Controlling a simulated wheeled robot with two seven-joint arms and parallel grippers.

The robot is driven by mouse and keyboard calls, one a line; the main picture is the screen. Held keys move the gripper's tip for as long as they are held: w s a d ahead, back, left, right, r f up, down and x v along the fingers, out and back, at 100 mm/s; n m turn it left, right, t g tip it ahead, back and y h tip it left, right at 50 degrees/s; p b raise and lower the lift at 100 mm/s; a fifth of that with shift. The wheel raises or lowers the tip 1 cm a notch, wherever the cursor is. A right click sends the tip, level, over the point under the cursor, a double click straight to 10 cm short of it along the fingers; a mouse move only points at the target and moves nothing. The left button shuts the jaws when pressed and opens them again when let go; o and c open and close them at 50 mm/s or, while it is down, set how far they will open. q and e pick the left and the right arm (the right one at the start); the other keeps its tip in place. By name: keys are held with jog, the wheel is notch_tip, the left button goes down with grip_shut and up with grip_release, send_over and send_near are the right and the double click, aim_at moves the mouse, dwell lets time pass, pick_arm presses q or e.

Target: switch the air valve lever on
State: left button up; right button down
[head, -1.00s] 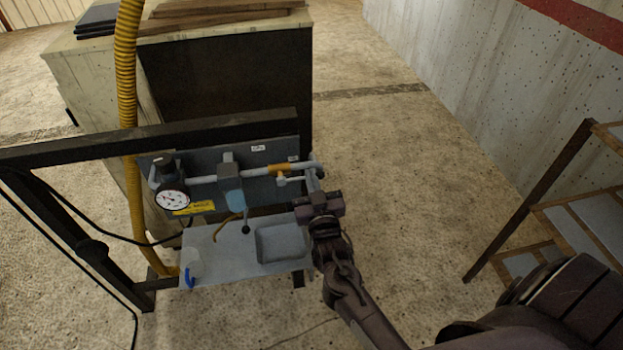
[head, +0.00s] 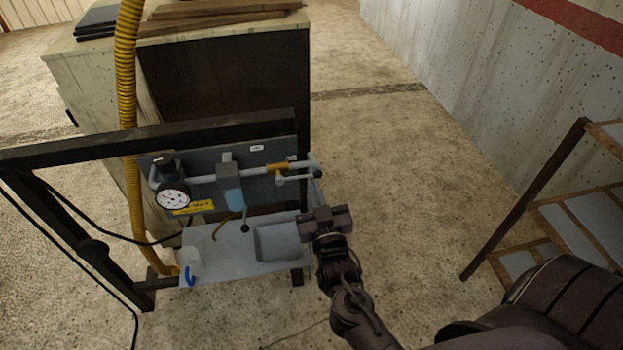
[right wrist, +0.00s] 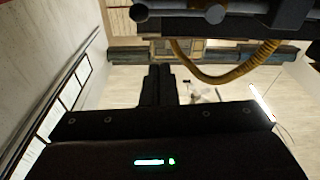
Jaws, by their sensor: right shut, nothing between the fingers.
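The air valve (head: 277,170) is a yellow-brass body on the grey pipe at the right part of the panel in the head view. Its pale lever (head: 294,179) sticks out to the right, roughly level and along the pipe. My right gripper (head: 325,213) is just below and right of the lever's end, in front of the panel's right edge. It looks apart from the lever, though the fingertips are hard to make out there. In the right wrist view the two dark fingers (right wrist: 160,85) are together with nothing between them. My left gripper is not in view.
A pressure gauge (head: 172,199) and a filter bowl (head: 230,190) sit left on the pipe. A grey tray shelf (head: 225,262) juts out below. A yellow hose (head: 130,110) hangs at the left. Open floor lies right of the panel, before metal steps (head: 540,200).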

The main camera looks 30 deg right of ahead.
jog(key=shift+v, duration=1.2)
jog(key=s+a+f+n+g+y, duration=0.1)
jog(key=s+a+f+g+y, duration=0.15)
jog(key=f, duration=0.95)
jog(key=s+a+f+n+g+y, duration=0.1)
jog(key=s+f+g, duration=0.25)
jog(key=f, duration=0.75)
jog(key=s+a+f+n+g+y, duration=0.1)
jog(key=s+a+f+n+g, duration=0.2)
jog(key=f, duration=0.9)
jog(key=s+d+f+g, duration=0.1)
jog(key=s+f+g, duration=0.2)
jog(key=s+f, duration=0.3)
jog(key=s+d+f+g, duration=0.2)
jog(key=s+f, duration=0.3)
jog(key=s, duration=0.8)
jog(key=s+d+f+g, duration=0.2)
jog(key=s+f+g, duration=0.2)
jog(key=s, duration=0.5)
notch_tip(320, 180, down, 3)
jog(key=shift+s+r+m, duration=0.1)
jog(key=shift+s+m, duration=0.2)
